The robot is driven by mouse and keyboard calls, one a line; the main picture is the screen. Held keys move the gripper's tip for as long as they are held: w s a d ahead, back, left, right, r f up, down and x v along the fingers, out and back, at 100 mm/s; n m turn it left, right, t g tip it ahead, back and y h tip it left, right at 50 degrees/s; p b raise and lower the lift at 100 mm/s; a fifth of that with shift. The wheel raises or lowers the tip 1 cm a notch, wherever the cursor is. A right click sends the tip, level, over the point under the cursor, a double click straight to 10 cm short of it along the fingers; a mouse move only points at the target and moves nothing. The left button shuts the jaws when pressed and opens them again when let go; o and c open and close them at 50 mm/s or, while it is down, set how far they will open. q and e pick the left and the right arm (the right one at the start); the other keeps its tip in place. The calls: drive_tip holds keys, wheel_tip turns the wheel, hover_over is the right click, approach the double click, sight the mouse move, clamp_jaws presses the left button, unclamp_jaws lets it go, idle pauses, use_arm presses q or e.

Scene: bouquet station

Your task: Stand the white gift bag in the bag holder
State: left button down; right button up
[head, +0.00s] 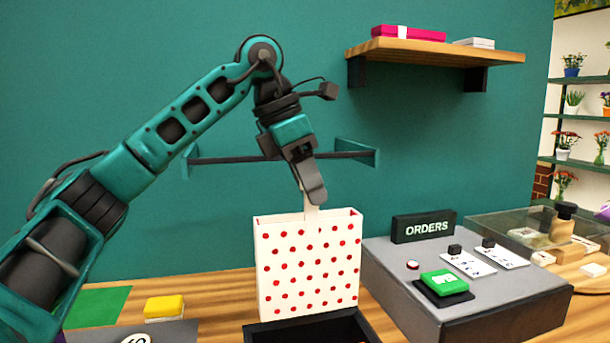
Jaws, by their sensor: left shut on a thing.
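The white gift bag (307,268) with red dots stands upright in the middle of the head view. My left gripper (313,198) is above it, pointing down and shut on the bag's pale handle strip (311,214). A black open-topped box (262,331), which looks like the bag holder, is at the bottom edge, partly cut off by the frame. The bag's lower edge is just behind the box's far rim in the picture. I cannot tell whether the bag touches the box or the table. My right gripper is not in view.
A grey console (500,315) with an ORDERS sign (423,226) stands close to the bag's right. A yellow block (164,307) and green mat (100,306) lie left. A wall rail (235,159) runs behind my arm; a wooden shelf (440,48) hangs upper right.

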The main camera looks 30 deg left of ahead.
sight(309, 254)
use_arm(q)
wheel_tip(309, 254, down, 9)
drive_tip(key=b, duration=0.7)
drive_tip(key=shift+f, duration=0.15)
drive_tip(key=shift+f+b, duration=0.35)
drive_tip(key=shift+f, duration=0.2)
drive_tip(key=shift+f+b, duration=0.3)
drive_tip(key=shift+f, duration=0.55)
drive_tip(key=c, duration=0.5)
unclamp_jaws()
